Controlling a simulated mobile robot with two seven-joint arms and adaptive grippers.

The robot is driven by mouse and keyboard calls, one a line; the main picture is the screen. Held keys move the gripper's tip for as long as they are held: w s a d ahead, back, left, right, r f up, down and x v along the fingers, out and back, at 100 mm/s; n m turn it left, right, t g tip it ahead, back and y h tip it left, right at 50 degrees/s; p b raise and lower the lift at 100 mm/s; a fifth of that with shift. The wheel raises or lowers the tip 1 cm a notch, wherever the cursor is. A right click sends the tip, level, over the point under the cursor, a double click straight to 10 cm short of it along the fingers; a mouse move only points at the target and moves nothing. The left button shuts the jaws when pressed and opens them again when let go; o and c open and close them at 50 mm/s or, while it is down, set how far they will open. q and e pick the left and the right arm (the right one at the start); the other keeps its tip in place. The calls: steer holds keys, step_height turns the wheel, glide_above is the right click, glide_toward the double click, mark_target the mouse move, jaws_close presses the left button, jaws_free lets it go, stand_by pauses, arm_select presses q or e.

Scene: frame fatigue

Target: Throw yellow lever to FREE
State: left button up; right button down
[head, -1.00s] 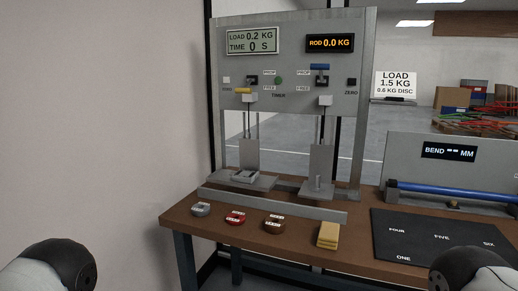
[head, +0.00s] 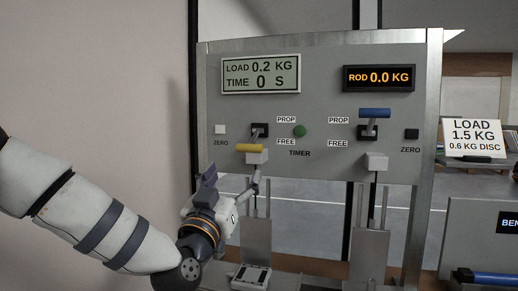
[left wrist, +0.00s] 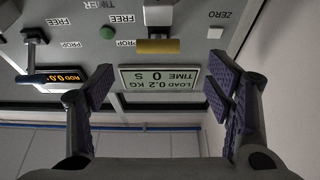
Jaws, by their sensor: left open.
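The yellow lever (head: 250,148) is on the left half of the grey panel. In the head view its handle sits below its black slot, level with the FREE label (head: 286,142). The yellow handle also shows in the left wrist view (left wrist: 157,46), upside down, ahead of the fingers and roughly between them. My left gripper (head: 222,186) is below and slightly left of the lever, apart from it. In the left wrist view its purple-padded fingers (left wrist: 160,88) are spread with nothing between them. My right gripper is not in view.
A blue lever (head: 374,113) stands up at PROP on the right. A green timer button (head: 299,131) and a white zero button (head: 220,129) flank the yellow lever. A white block (head: 257,158) sits just below the handle. The display (head: 261,75) reads 0.2 KG, 0 S.

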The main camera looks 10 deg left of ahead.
mark_target(249, 151)
arm_select(q)
steer(key=b+x, duration=0.1)
steer(key=x, duration=1)
steer(key=shift+s+d+r+b, duration=0.1)
steer(key=shift+d+b, duration=0.05)
steer(key=shift+b, duration=0.15)
steer(key=shift+w+r, duration=0.25)
steer(key=shift+r, duration=0.15)
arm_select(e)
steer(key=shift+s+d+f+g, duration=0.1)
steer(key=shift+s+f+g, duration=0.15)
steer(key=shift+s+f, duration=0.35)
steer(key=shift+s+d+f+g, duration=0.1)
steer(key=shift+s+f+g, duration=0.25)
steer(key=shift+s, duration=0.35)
arm_select(q)
steer(key=c, duration=1.7)
steer(key=shift+w+f, duration=0.15)
steer(key=shift+f, duration=0.25)
steer(key=shift+w+f+t+b, duration=0.3)
steer(key=shift+f+t+b, duration=0.3)
steer(key=shift+t+b, duration=0.25)
steer(key=shift+s+r, duration=0.15)
steer(key=shift+r, duration=0.2)
steer(key=o, duration=1.7)
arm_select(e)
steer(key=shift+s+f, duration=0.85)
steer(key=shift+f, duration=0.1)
